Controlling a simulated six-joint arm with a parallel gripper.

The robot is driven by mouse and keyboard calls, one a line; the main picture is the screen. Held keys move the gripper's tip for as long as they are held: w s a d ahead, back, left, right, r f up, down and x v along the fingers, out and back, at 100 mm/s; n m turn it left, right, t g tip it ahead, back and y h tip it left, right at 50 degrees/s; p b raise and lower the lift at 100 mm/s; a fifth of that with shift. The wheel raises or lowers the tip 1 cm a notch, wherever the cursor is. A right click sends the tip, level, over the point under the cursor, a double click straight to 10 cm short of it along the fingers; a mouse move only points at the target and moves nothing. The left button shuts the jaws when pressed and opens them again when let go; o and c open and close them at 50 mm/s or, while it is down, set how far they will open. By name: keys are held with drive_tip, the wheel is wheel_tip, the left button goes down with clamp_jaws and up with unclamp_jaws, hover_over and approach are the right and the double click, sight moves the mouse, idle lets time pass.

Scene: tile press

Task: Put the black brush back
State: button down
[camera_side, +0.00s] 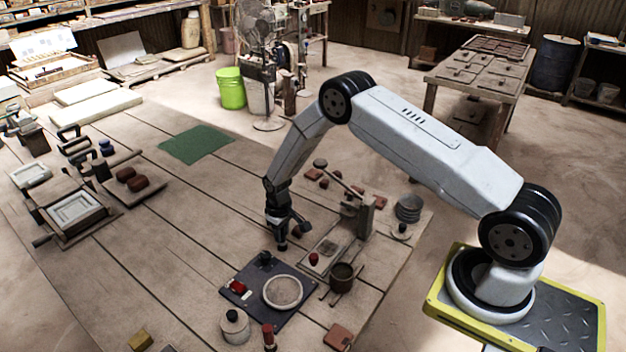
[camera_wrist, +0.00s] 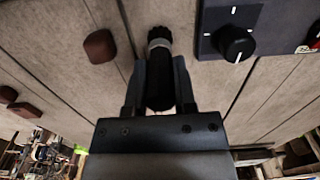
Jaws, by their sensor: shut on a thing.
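My gripper (camera_side: 281,228) is over the work table, to the left of the small press. In the wrist view my gripper (camera_wrist: 160,82) is shut on the black brush (camera_wrist: 159,48), with one finger on each side of it. The brush has a black body, a pale metal band and a dark tip pointing away from the gripper. In the side view only a small dark part below the fingers shows, and whether it touches the table cannot be told.
A dark panel (camera_side: 247,303) with a round pale disc (camera_side: 282,292) and a black knob (camera_wrist: 236,44) is close by. The table left of my gripper (camera_side: 190,225) is clear.

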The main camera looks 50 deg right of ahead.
drive_tip(key=shift+f, duration=0.2)
drive_tip(key=shift+c, duration=2.2)
unclamp_jaws()
drive_tip(key=shift+r, duration=0.15)
wheel_tip(320, 180, up, 11)
drive_tip(key=shift+r, duration=0.55)
